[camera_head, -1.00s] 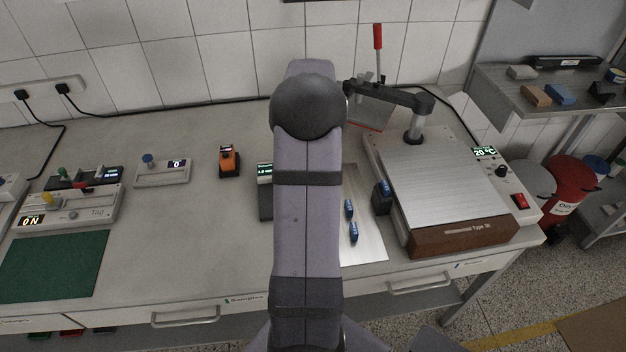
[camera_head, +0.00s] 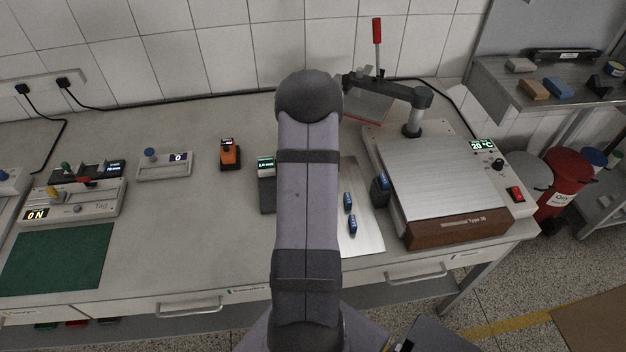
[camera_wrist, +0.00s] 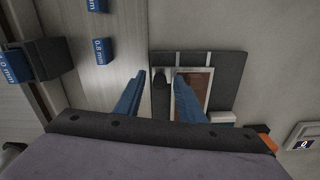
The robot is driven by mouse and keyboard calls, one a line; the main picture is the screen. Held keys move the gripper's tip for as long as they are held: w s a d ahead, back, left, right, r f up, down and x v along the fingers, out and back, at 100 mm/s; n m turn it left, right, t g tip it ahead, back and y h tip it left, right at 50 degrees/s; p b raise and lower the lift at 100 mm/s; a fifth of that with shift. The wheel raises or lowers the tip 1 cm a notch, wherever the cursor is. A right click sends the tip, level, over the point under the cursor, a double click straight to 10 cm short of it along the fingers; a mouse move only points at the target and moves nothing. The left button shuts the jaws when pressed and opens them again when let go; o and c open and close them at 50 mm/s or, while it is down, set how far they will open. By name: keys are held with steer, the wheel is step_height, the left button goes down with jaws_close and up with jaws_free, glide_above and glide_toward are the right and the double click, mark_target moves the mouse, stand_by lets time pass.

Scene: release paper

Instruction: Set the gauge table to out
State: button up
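The gauge stands left of my arm in the head view as a dark unit with a lit green display (camera_head: 266,163); my arm covers much of it. In the wrist view I see a dark grey base (camera_wrist: 228,75) with two light rails, a pale-framed brown plate (camera_wrist: 197,82) and a short black knob (camera_wrist: 160,77). I cannot tell for sure which part is the gauge table. My gripper (camera_wrist: 160,82) has two blue fingers apart, with the knob showing between their tips. I cannot tell whether they touch it. The head view hides my gripper behind the arm.
A steel sheet (camera_head: 365,228) with blue thickness blocks (camera_head: 348,200) lies beside the gauge. An orange device (camera_head: 230,155) stands to the left, past a stretch of bare bench.

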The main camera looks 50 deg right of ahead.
jaws_close()
steer(key=shift+s+a, duration=3.15)
jaws_free()
steer(key=shift+s, duration=0.1)
steer(key=shift+r, duration=0.25)
step_height(320, 180, up, 7)
steer(key=b, duration=0.1)
steer(key=shift+b, duration=0.4)
